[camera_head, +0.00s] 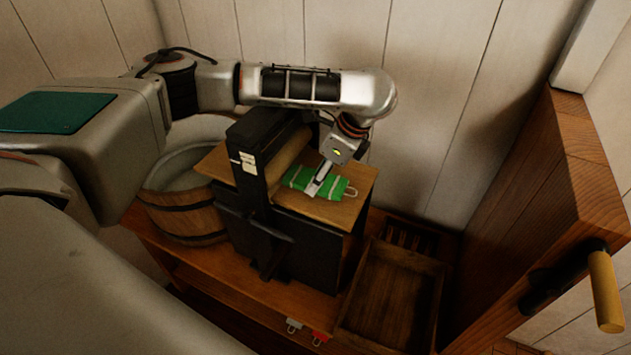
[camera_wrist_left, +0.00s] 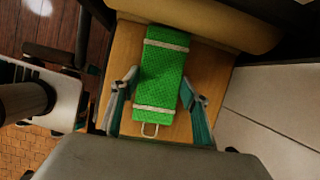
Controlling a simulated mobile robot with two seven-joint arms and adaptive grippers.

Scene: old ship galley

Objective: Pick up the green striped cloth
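The green striped cloth (camera_head: 336,188), with pale bands and a pale loop at one end, lies flat on the wooden board (camera_head: 352,212) on top of a dark cabinet. In the left wrist view the cloth (camera_wrist_left: 163,72) lies lengthwise between my two spread fingers, with bare board visible on both sides of it. My left gripper (camera_head: 316,184) points down over the cloth in the head view; its fingers (camera_wrist_left: 160,82) are open and do not grip it. Whether the fingertips touch the board is unclear. My right gripper is not in view.
A dark upright frame (camera_head: 248,160) with a wooden roller (camera_head: 287,155) stands close left of the cloth. A wooden tub (camera_head: 187,215) is farther left. An empty wooden tray (camera_head: 390,295) and red and grey cloths (camera_head: 318,337) lie lower. A wooden panel with a handle (camera_head: 604,290) stands right.

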